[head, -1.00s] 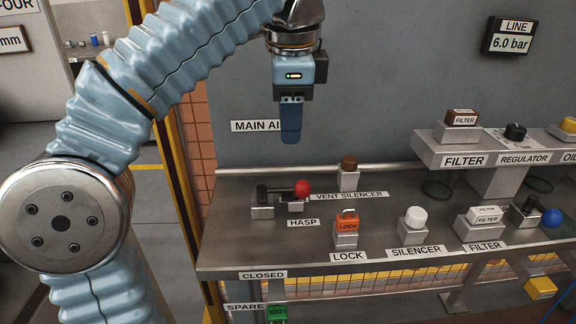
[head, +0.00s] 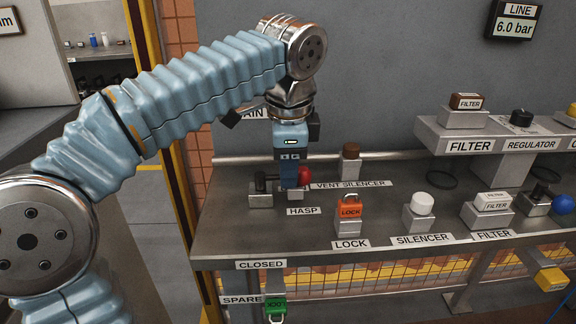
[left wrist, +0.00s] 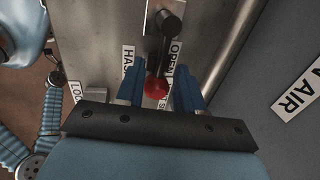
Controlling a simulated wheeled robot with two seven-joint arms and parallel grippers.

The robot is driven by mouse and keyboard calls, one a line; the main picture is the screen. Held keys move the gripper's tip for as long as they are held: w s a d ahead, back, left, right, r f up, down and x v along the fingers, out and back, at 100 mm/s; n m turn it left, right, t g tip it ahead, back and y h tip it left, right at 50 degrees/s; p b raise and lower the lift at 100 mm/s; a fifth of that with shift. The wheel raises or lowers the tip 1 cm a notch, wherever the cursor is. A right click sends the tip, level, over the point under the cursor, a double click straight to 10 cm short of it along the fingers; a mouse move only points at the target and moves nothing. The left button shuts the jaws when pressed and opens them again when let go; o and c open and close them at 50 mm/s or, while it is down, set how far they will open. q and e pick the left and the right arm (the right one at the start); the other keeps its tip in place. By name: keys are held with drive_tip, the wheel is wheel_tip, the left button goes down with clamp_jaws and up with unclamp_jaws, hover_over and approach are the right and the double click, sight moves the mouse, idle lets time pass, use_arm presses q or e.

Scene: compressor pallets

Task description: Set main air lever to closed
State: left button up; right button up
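The main air lever is a black handle (left wrist: 165,58) with a red ball knob (left wrist: 156,88); its pivot block (head: 260,198) sits at the bench's left end. In the left wrist view the handle lies along an OPEN label (left wrist: 174,60). My left gripper (head: 291,184) points down at the knob, which it partly hides in the head view. In the left wrist view its blue fingers (left wrist: 160,86) stand apart on either side of the knob, with gaps showing. A CLOSED label (head: 262,264) is on the bench's front edge. My right gripper is not in view.
An orange lock (head: 349,207) stands right of the HASP label (head: 302,211). A brown-topped vent silencer (head: 350,152) stands behind. Farther right are a white silencer (head: 422,204) and a filter (head: 493,202). A green spare lock (head: 276,306) hangs below the front edge.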

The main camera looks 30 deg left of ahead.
use_arm(q)
drive_tip(key=shift+c, duration=0.2)
clamp_jaws()
drive_tip(key=shift+d, duration=0.1)
idle(1.0)
